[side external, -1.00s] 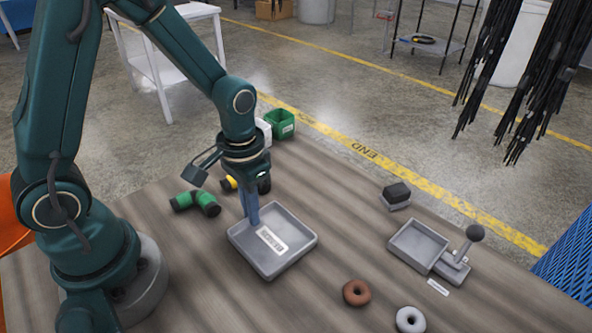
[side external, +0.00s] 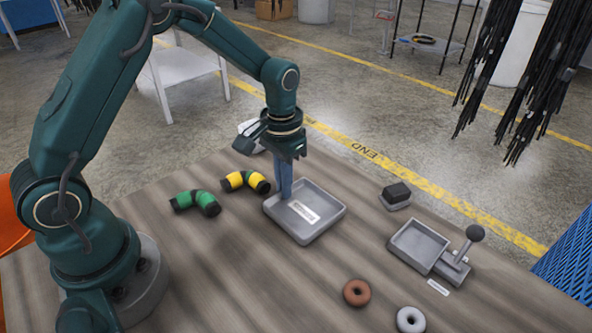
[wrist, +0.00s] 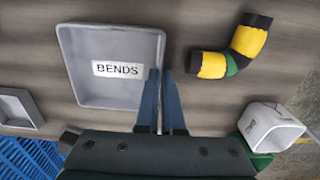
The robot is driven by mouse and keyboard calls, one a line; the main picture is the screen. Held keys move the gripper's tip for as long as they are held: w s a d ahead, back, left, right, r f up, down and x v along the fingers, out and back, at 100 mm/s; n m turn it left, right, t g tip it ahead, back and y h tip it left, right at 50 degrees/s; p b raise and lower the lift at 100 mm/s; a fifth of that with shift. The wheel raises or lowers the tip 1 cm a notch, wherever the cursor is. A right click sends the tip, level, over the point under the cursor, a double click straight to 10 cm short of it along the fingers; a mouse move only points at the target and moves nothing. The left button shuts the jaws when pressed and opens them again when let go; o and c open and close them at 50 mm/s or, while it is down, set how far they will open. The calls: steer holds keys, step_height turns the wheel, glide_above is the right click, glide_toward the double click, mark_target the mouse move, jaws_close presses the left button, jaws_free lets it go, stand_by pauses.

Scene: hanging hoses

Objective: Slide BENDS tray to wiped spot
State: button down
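The grey BENDS tray (side external: 322,231) sits flat and empty on the wooden table, its white label on the floor inside. In the wrist view the tray (wrist: 85,70) is at upper left with its label readable as BENDS. My gripper (side external: 285,193) points down at the tray's left back wall. In the wrist view my gripper's fingers (wrist: 161,75) straddle the tray's right wall, one inside and one outside, closed on it. I cannot make out a wiped spot on the table.
A yellow bend (side external: 244,180) and a green bend (side external: 195,202) lie left of the tray. A white bin (wrist: 268,128) stands behind them.

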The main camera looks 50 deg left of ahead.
steer(key=shift+w+a, duration=0.15)
steer(key=shift+w, duration=1.1)
steer(key=shift+w+a, duration=0.2)
steer(key=shift+w, duration=1)
steer(key=shift+w+a, duration=0.15)
steer(key=shift+w, duration=1.1)
steer(key=c, duration=1)
jaws_free()
steer(key=shift+r, duration=2.6)
